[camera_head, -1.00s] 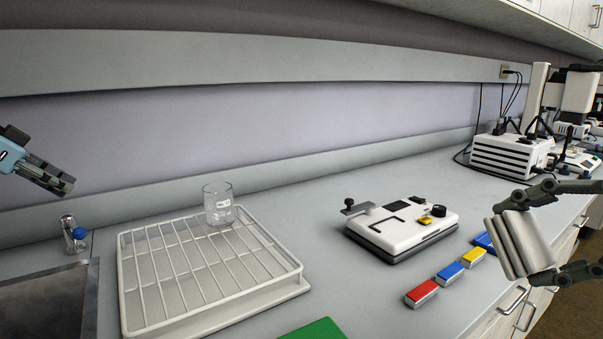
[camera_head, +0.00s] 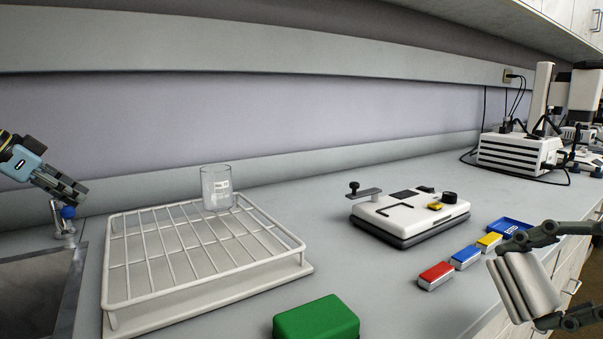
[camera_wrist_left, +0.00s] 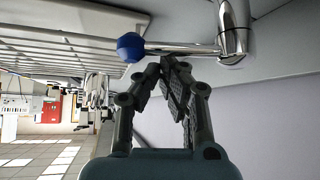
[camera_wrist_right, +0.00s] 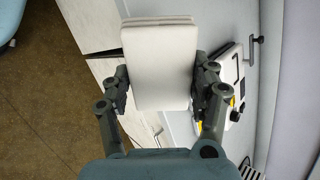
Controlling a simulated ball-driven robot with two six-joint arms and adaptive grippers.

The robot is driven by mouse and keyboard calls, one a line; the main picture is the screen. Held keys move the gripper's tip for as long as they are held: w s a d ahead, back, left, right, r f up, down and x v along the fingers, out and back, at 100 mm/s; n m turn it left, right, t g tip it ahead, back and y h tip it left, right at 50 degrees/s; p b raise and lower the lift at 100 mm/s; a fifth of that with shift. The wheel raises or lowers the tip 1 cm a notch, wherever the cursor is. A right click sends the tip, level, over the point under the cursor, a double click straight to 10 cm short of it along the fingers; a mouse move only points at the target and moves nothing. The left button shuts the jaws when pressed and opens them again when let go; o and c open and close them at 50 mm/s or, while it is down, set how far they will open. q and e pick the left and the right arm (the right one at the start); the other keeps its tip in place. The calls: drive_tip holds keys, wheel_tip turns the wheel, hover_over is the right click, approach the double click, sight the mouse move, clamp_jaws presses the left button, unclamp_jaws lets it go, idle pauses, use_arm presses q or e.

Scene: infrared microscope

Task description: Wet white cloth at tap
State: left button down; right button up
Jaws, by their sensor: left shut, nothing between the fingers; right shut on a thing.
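The folded white cloth (camera_head: 528,284) is between the fingers of my right gripper (camera_head: 552,278), at the lower right of the head view, in front of the counter edge. In the right wrist view the cloth (camera_wrist_right: 160,62) is gripped from both sides. My left gripper (camera_head: 80,192) is shut and empty, beside the tap at the left of the head view. The chrome tap (camera_head: 59,218) has a blue knob (camera_head: 68,212), seen close in front of the left fingertips in the left wrist view (camera_wrist_left: 130,47). Contact is not clear. The sink (camera_head: 35,290) is partly cut off.
A white wire rack (camera_head: 112,290) stands beside the sink, with a glass beaker (camera_head: 217,188) at its back. A green block (camera_head: 316,319), a white device (camera_head: 410,218), and red (camera_head: 436,275), blue (camera_head: 465,257) and yellow (camera_head: 488,242) boxes are on the counter.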

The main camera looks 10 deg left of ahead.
drive_tip(key=shift+r, duration=0.15)
drive_tip(key=shift+s+a+r+p, duration=0.1)
drive_tip(key=shift+s+r+p, duration=0.05)
drive_tip(key=shift+r+p, duration=0.45)
drive_tip(key=shift+s+r+p, duration=0.1)
drive_tip(key=shift+r+p, duration=0.35)
drive_tip(key=shift+r, duration=0.2)
drive_tip(key=shift+s+f, duration=0.1)
drive_tip(key=shift+f, duration=0.15)
